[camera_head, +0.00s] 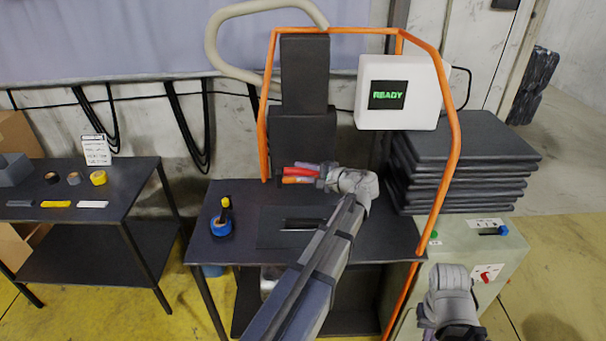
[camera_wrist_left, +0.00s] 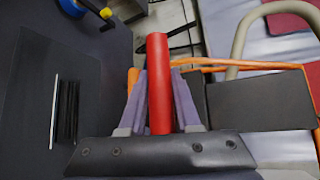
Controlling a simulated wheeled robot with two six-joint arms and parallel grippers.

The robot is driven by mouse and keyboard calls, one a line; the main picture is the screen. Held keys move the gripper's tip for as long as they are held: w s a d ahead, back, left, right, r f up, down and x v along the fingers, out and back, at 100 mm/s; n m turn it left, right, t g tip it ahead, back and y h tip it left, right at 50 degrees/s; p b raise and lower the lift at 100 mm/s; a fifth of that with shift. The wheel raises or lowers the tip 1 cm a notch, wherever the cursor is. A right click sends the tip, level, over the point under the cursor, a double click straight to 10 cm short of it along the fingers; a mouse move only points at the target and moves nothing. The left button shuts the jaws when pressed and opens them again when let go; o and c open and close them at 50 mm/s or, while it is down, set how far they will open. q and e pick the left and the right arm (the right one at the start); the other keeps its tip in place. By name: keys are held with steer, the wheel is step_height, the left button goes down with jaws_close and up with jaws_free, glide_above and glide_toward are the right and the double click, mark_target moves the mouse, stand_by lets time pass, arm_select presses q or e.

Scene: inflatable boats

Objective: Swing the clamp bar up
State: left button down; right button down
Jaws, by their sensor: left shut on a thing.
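The red handle (camera_head: 299,171), which I take to be the clamp bar's grip, is in front of the dark upright machine (camera_head: 303,127) at the back of the workbench. My left gripper (camera_head: 308,172) is shut on it. In the left wrist view the red handle (camera_wrist_left: 158,85) stands between my two purple-grey fingers (camera_wrist_left: 159,100). My forearm hides part of the bench. My right gripper (camera_head: 450,312) is at the lower right, away from the bench; its fingertips are unclear.
An orange tube frame (camera_head: 455,150) surrounds the machine. A white box reading READY (camera_head: 400,92) hangs at its right. Dark slabs (camera_head: 465,160) are stacked on the right above a pale cabinet (camera_head: 485,255).

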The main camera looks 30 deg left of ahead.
arm_select(q)
steer(key=shift+w+a+r, duration=0.15)
steer(key=shift+w+r, duration=0.15)
steer(key=shift+r, duration=0.05)
steer(key=c, duration=0.6)
jaws_free()
steer(key=p+v, duration=0.2)
steer(key=v, duration=0.5)
steer(key=shift+d, duration=0.35)
steer(key=shift+s+r, duration=0.1)
